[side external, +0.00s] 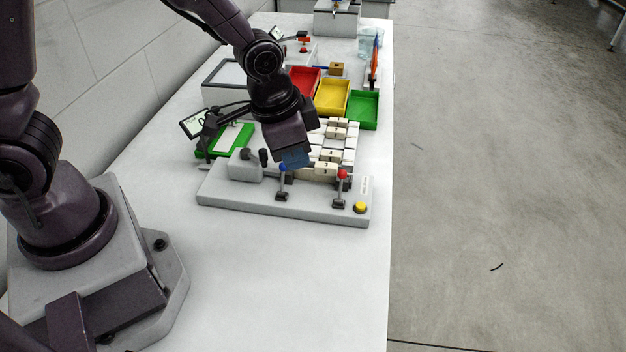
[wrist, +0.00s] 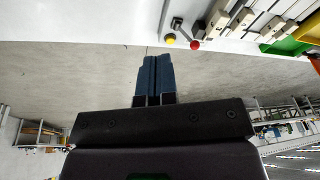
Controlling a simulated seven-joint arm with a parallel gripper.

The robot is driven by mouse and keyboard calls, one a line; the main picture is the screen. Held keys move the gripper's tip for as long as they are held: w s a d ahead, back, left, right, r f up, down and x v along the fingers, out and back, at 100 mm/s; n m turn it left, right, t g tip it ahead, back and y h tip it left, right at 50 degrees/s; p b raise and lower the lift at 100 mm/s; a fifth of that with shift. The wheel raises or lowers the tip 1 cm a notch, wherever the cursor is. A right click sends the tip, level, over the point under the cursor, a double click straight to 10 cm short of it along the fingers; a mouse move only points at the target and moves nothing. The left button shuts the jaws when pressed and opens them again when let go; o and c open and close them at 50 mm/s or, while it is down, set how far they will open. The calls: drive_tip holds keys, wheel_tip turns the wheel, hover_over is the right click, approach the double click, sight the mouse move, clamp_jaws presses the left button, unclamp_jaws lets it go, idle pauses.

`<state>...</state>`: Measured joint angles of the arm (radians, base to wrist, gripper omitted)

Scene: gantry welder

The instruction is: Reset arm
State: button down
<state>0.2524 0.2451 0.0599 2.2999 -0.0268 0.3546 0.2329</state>
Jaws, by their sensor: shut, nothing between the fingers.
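My gripper (side external: 293,158) hangs over the grey welder base plate (side external: 300,207) in the side external view, its blue fingers close to the blue-knobbed lever. In the wrist view my gripper (wrist: 152,60) shows its blue fingers together, with nothing between them. The blue-knobbed lever (side external: 282,182) and the red-knobbed lever (side external: 341,186) stand upright on the plate. A yellow button (side external: 360,208) sits at the plate's right corner. The red knob (wrist: 195,45) and yellow button (wrist: 171,38) also show in the wrist view. I cannot tell whether the fingers touch the blue knob.
White numbered blocks (side external: 327,168) stand behind the levers. Red (side external: 304,97), yellow (side external: 332,113) and green (side external: 363,123) bins stand further back. A green tray (side external: 207,155) and a grey block with black knobs (side external: 243,167) are at left. The front of the table (side external: 280,290) is clear.

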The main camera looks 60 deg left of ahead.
drive_tip(key=s+a+r+n+t, duration=0.1)
drive_tip(key=s+a+r+n, duration=0.1)
drive_tip(key=s+r, duration=0.4)
drive_tip(key=s+a+r+n+t, duration=0.1)
drive_tip(key=s+a+r+n, duration=0.1)
drive_tip(key=s+a+r, duration=0.2)
wheel_tip(320, 180, up, 8)
drive_tip(key=s, duration=0.3)
drive_tip(key=shift+a+f+n+t, duration=0.2)
drive_tip(key=shift+f+n+t, duration=0.1)
drive_tip(key=shift+t, duration=0.1)
